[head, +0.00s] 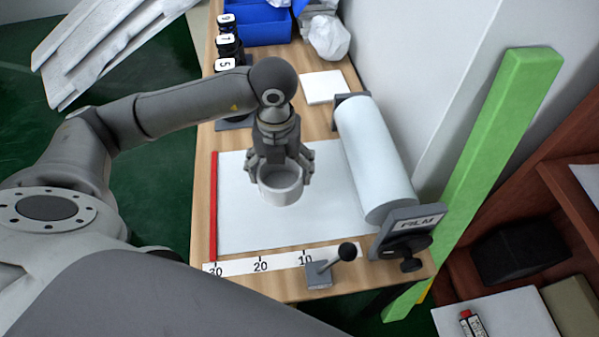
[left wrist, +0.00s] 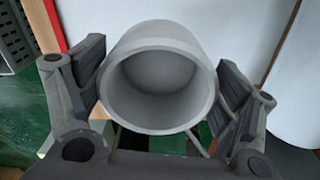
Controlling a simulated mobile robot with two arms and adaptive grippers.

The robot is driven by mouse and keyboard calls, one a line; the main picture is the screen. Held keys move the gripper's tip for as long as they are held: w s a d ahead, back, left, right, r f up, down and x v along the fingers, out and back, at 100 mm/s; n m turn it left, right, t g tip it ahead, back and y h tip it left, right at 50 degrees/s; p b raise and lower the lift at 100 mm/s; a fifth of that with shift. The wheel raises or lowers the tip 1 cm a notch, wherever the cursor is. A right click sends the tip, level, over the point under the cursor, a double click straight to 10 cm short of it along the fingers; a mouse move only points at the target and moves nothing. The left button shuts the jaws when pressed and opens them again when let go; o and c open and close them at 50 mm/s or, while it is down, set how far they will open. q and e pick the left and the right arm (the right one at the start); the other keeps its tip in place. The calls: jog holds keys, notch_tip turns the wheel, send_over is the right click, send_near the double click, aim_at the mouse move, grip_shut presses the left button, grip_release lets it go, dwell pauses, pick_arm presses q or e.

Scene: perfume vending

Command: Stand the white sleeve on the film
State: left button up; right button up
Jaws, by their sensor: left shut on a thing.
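The white sleeve (head: 281,193) is a short, thick-walled white cup or ring, over the middle of the white film sheet (head: 240,222) in the head view. My left gripper (head: 281,172) is shut on it, with a finger on either side. In the left wrist view the sleeve (left wrist: 160,35) sits between my left gripper's pads (left wrist: 160,85), its round open end toward the camera. I cannot tell whether its lower edge touches the film. My right gripper is not in view.
A film roll (head: 374,155) lies along the table's right side, with a small black-knobbed lever (head: 320,272) in front. A red strip (head: 213,205) edges the film at left. Numbered black items (head: 228,45), a blue bin (head: 262,22) and a white square (head: 322,87) are behind.

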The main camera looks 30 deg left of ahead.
pick_arm(q)
jog(key=w+f, duration=0.6)
jog(key=shift+w+d, duration=0.1)
jog(key=shift+d, duration=0.15)
jog(key=shift+w+f, duration=0.45)
jog(key=shift+f, duration=1.5)
jog(key=shift+f, duration=0.1)
jog(key=o, duration=0.9)
jog(key=shift+c, duration=0.2)
notch_tip(320, 180, up, 12)
